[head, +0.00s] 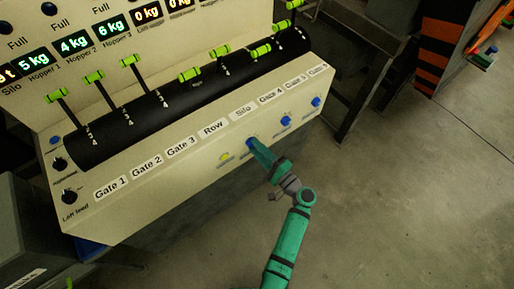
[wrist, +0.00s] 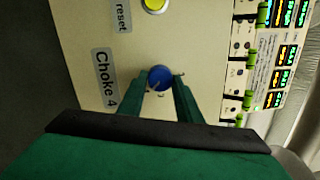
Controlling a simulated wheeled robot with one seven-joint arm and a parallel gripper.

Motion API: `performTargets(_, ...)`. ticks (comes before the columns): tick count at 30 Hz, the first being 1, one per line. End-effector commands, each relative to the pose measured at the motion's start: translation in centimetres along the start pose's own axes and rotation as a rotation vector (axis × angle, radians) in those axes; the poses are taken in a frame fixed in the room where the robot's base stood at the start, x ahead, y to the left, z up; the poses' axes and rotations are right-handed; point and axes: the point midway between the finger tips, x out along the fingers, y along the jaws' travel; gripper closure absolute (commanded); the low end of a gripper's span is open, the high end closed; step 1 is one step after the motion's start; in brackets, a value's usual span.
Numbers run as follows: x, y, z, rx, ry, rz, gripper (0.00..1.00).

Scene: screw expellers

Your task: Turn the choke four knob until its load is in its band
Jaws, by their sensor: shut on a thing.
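The choke four knob is a round blue knob (wrist: 160,76) on the cream panel, beside a label reading "Choke 4" (wrist: 105,76) in the wrist view. My gripper (wrist: 160,88) has one green finger on each side of it and is shut on it. In the head view the gripper (head: 257,148) meets the sloping panel front at this knob, which is mostly covered by the fingers. A small pale mark shows on the knob's face. The load and its band for choke four cannot be read in either view.
A yellow reset button (head: 225,157) is left of the held knob, and other blue knobs (head: 286,121) sit to its right. Green-handled levers (head: 191,77) rise from the black drum above. Lit displays (head: 75,45) line the back panel. The floor (head: 400,200) at right is clear.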

Motion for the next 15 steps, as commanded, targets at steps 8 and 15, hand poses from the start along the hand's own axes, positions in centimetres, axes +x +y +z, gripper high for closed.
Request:
performTargets(8, -0.12, 0.10, 0.01, 0.009, 0.001, 0.000, 0.91)
performTargets(15, -0.10, 0.09, 0.01, 0.008, 0.001, 0.000, 0.50)
